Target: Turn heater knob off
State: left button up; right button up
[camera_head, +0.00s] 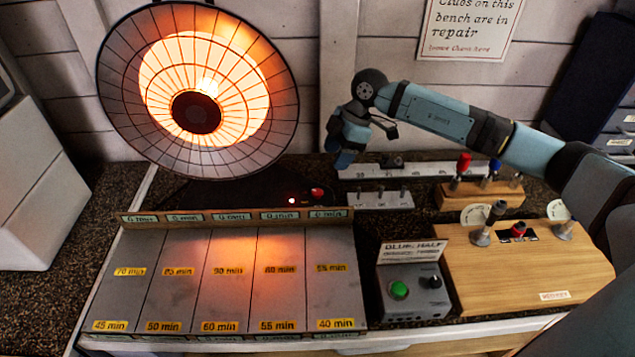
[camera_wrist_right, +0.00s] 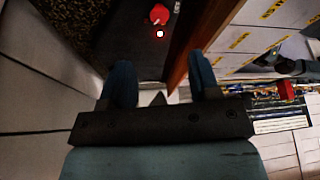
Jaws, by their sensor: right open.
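The heater (camera_head: 200,90) has a round wire-grilled dish that glows bright orange. Its red knob (camera_head: 317,193) sits on the dark base, beside a small lit red light (camera_head: 292,201). In the right wrist view the red knob (camera_wrist_right: 159,14) shows near the top, with the lit light (camera_wrist_right: 160,34) just below it. My right gripper (camera_head: 345,150) is above and slightly right of the knob in the head view, apart from it. In the wrist view its two blue fingers (camera_wrist_right: 163,78) are spread with nothing between them. My left gripper is out of view.
A wooden board (camera_head: 500,265) carries clamps and a red switch. A grey rack (camera_head: 380,200) stands behind.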

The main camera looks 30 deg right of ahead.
aim_at(317, 192)
jog(key=p+x, duration=0.1)
jog(key=x, duration=1)
jog(key=shift+d, duration=0.1)
jog(key=c, duration=0.9)
